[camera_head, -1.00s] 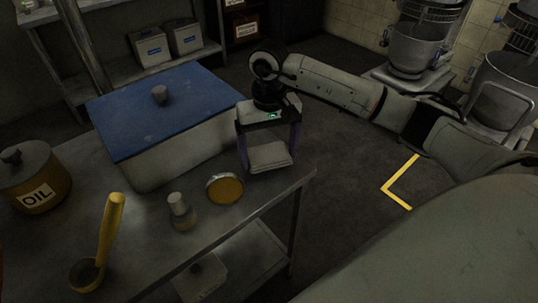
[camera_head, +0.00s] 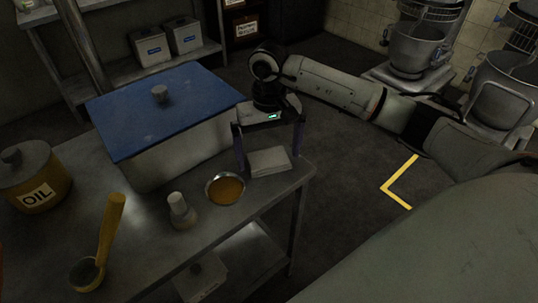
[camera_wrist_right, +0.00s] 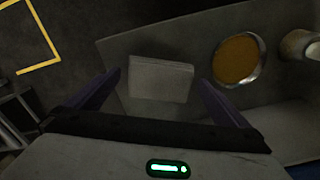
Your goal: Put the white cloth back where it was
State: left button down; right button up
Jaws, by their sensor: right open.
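The white cloth (camera_head: 270,161) is a folded, flat rectangular pad lying on the metal table near its right corner. It also shows in the right wrist view (camera_wrist_right: 160,80). My right gripper (camera_head: 268,158) points down over it, open, with one dark finger to each side. In the right wrist view, gaps show between the cloth and both fingers (camera_wrist_right: 160,84). My left gripper is not in view.
A bowl of orange-brown contents (camera_head: 226,189) and a small shaker (camera_head: 181,211) stand left of the cloth. A blue-lidded box (camera_head: 160,112) is behind them. A ladle (camera_head: 105,240) and an oil pot (camera_head: 30,180) are at left. Open floor lies right.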

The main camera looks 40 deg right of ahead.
aim_at(269, 159)
notch_tip(269, 159, up, 11)
jog(key=shift+b, duration=0.3)
jog(key=shift+f, duration=0.15)
dwell(0.3)
